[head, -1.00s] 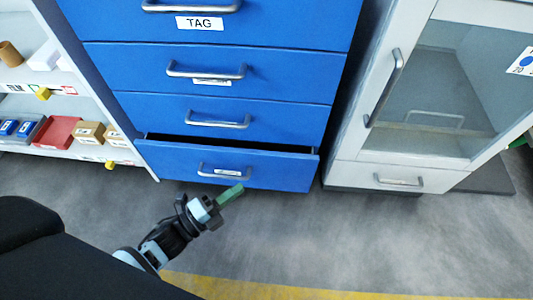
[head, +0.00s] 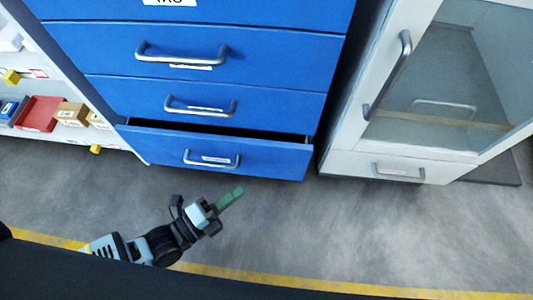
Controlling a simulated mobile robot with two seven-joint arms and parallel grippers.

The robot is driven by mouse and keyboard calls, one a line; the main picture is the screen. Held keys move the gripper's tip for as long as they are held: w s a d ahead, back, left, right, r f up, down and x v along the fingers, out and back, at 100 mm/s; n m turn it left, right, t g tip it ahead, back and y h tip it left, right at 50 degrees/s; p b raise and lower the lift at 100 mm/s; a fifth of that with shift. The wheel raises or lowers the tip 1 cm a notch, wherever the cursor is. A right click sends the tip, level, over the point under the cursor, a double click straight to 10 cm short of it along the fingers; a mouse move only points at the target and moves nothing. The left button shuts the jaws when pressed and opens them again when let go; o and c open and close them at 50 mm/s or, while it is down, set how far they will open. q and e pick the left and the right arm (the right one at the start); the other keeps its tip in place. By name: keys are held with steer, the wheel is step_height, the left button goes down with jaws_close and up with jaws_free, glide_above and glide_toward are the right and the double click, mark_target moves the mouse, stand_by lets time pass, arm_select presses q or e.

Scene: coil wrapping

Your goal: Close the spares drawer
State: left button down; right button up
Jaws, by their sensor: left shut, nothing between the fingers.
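The bottom drawer (head: 270,158) of the blue cabinet (head: 100,50) stands partly open, with a dark gap along its top edge. A metal handle (head: 212,160) and a small label sit on its front; the label is too small to read, so I cannot tell whether it is the spares drawer. The drawers above it are shut. My left gripper (head: 236,192) is shut, with its green fingers together and empty. It is in front of and below the open drawer in the picture, apart from it. My right gripper is not in view.
A white glass-door cabinet (head: 345,164) stands to the right. A shelf with a red tray (head: 40,113) and small boxes (head: 72,113) stands to the left. Grey floor (head: 350,230) with a yellow line (head: 300,281) is clear in front.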

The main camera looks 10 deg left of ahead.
arm_select(q)
steer(key=b, duration=0.6)
glide_toward(281, 148)
steer(key=x, duration=0.5)
steer(key=shift+s+d+f, duration=0.2)
steer(key=shift+s+d, duration=0.1)
steer(key=shift+w, duration=0.55)
